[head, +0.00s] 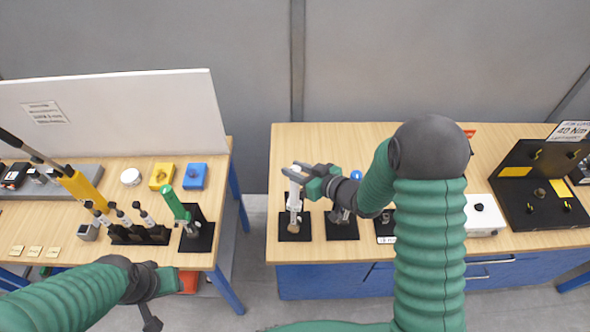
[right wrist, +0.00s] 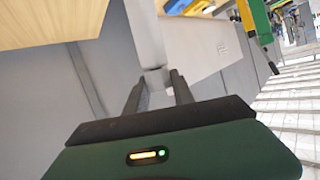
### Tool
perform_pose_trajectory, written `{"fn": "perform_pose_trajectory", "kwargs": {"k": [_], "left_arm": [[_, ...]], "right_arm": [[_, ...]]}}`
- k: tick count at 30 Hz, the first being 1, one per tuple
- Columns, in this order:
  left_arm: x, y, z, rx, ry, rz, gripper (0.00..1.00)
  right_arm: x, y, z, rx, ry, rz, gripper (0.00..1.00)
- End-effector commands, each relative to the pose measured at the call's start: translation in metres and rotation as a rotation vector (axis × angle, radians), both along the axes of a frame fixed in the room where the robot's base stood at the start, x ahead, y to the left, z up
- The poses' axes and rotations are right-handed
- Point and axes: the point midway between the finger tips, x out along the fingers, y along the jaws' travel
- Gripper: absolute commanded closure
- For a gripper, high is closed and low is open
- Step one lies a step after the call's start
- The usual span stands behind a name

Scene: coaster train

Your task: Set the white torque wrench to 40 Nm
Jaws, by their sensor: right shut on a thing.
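The white torque wrench (head: 294,203) stands upright in a black base (head: 303,234) at the left end of the right table. My right gripper (head: 291,169) is at its upper end, fingers pointing left. It is shut on the wrench; in the right wrist view a small pale block (right wrist: 156,79) shows between the fingertips. The wrench's scale cannot be read. A sign reading 40 Nm (head: 572,130) stands at the far right. My left gripper (head: 151,307) hangs low by the left table's front edge, its fingers too unclear to judge.
A second black base (head: 342,231) stands just right of the wrench, partly behind my right arm. A white box (head: 484,215) and a black test stand (head: 520,220) are farther right. The left table holds a green-handled tool (head: 174,204) and a yellow one (head: 82,188). A gap separates the tables.

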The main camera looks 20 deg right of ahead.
Motion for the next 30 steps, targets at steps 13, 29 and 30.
{"fn": "perform_pose_trajectory", "kwargs": {"k": [13,29,30], "left_arm": [[0.0,0.0,0.0,0.0,0.0,0.0,0.64],[0.0,0.0,-0.005,0.0,0.0,0.0,0.64],[0.0,0.0,-0.007,0.0,0.0,0.0,0.64]], "right_arm": [[-0.002,-0.001,-0.002,-0.001,0.005,0.021,0.6],[-0.012,-0.008,0.003,0.0,-0.002,0.02,0.49],[-0.017,-0.012,0.005,-0.001,-0.003,0.018,0.49]]}}
